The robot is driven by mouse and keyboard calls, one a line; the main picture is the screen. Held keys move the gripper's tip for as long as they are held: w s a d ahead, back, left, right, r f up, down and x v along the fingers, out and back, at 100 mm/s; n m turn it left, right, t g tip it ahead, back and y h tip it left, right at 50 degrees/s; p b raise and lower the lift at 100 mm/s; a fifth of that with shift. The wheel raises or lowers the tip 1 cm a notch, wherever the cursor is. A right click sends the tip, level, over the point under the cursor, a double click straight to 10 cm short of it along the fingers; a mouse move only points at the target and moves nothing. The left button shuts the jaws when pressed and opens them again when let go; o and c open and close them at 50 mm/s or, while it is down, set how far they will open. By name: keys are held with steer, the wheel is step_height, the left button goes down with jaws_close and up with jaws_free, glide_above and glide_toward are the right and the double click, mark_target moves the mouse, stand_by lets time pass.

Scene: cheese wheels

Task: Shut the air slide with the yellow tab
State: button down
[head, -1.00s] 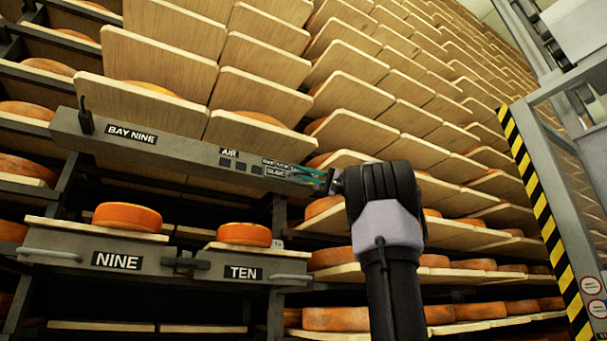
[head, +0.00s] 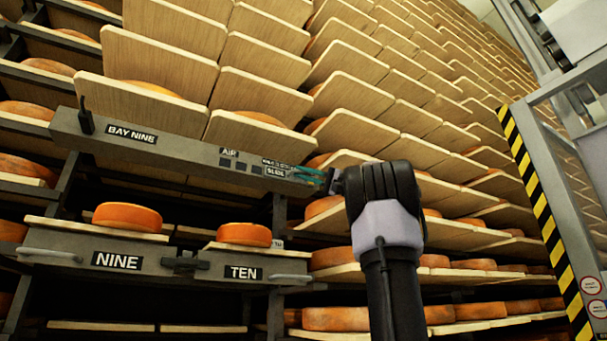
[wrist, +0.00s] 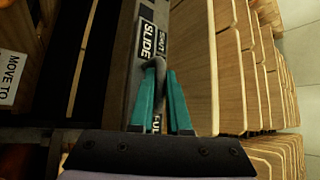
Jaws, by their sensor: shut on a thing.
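The grey bay beam (head: 185,155) carries the labels BAY NINE, AIR and SLIDE. My gripper (head: 318,180) is at the right end of this beam, by the SLIDE label (head: 277,171). In the wrist view my gripper's teal fingers (wrist: 163,75) are shut on a dark grey upright piece (wrist: 163,85) of the air slide. The words SHUT and SLIDE show just beyond the fingertips, and a partly covered label starting FU shows between the fingers. No yellow shows on the held piece, and the fingers hide much of it.
Orange cheese wheels (head: 127,217) lie on boards below the beam, above the plates NINE (head: 117,261) and TEN (head: 244,273). Tilted wooden boards (head: 350,105) fill the racks behind. A post with yellow and black stripes (head: 540,195) stands at the right.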

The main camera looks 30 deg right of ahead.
stand_by(0.5)
steer(key=a, duration=1.5)
steer(key=shift+s+a, duration=0.15)
steer(key=shift+s, duration=0.1)
steer(key=c, duration=0.9)
jaws_free()
steer(key=shift+a, duration=0.2)
steer(key=shift+d, duration=0.1)
steer(key=v, duration=1.1)
steer(key=shift+f, duration=0.1)
